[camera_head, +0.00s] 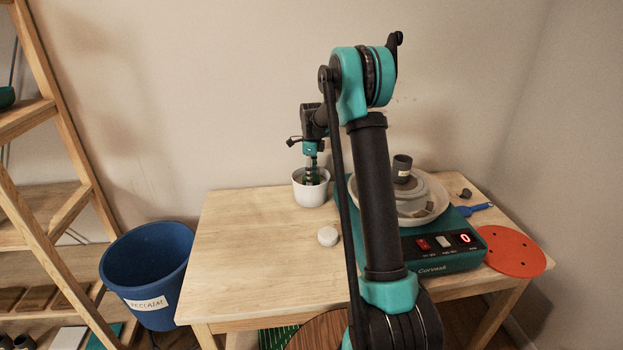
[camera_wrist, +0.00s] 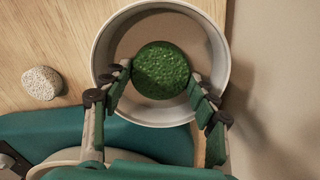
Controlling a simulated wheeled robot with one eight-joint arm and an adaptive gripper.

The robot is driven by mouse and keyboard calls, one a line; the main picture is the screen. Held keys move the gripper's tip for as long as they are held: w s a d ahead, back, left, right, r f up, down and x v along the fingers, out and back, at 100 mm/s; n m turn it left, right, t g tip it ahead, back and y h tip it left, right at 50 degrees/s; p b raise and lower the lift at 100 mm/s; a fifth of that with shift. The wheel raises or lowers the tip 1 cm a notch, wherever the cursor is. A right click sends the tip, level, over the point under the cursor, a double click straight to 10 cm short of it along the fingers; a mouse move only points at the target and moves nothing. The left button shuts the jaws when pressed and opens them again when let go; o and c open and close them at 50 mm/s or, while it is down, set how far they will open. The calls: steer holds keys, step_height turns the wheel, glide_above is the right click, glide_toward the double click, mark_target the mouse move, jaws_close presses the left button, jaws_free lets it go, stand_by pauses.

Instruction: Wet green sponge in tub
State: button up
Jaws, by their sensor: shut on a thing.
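The green sponge (camera_wrist: 160,70) is round and speckled. In the wrist view it is between the fingertips of my gripper (camera_wrist: 158,90), inside the rim of the white tub (camera_wrist: 222,62). My gripper is shut on the sponge. In the head view my gripper (camera_head: 312,172) points down into the tub (camera_head: 310,195), which stands at the back of the table. The sponge is hard to make out there, behind the tub wall and fingers. Greyish-brown water or the tub's floor shows around the sponge; I cannot tell how deep the sponge sits.
A pale round sponge or stone (camera_head: 328,236) lies on the wooden table (camera_head: 250,250) in front of the tub. The teal pottery wheel (camera_head: 440,258) stands to the right, bearing a grey pot. An orange disc (camera_head: 512,252) lies at far right. A blue bucket (camera_head: 150,250) stands left.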

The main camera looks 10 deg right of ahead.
step_height(320, 180, up, 9)
steer(key=shift+r, duration=0.15)
stand_by(1.1)
steer(key=shift+s, duration=0.1)
